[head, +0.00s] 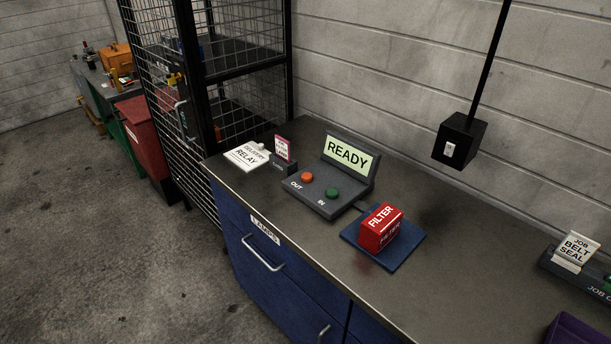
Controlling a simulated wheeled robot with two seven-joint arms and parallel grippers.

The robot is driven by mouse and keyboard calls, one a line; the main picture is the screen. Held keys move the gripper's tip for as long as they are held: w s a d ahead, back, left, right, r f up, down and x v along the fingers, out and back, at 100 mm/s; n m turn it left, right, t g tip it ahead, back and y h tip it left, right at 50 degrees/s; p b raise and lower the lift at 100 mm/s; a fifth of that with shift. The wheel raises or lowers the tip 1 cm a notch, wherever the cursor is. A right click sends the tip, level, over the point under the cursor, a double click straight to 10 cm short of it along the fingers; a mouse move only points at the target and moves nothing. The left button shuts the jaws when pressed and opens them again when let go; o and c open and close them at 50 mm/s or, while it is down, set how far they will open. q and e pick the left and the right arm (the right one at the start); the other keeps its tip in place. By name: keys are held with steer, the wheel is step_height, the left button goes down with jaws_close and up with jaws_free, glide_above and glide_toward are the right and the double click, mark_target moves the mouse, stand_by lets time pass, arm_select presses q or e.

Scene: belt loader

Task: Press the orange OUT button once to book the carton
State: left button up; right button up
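The orange OUT button (307,177) sits on the dark console (318,205), left of the green IN button (332,193). The console's raised screen (348,155) reads READY. A red carton marked FILTER (380,228) stands on a blue pad (405,255) to the right of the console, in front of it. Nothing covers the buttons. Neither of my grippers shows in the head view.
A paper marked DELIVERY RELAY (246,156) and a small card holder (283,165) are left of the console. A job card stand (575,265) is at the right of the bench (450,225). A wire cage (245,100) stands behind on the left. A black box (460,140) hangs over the bench.

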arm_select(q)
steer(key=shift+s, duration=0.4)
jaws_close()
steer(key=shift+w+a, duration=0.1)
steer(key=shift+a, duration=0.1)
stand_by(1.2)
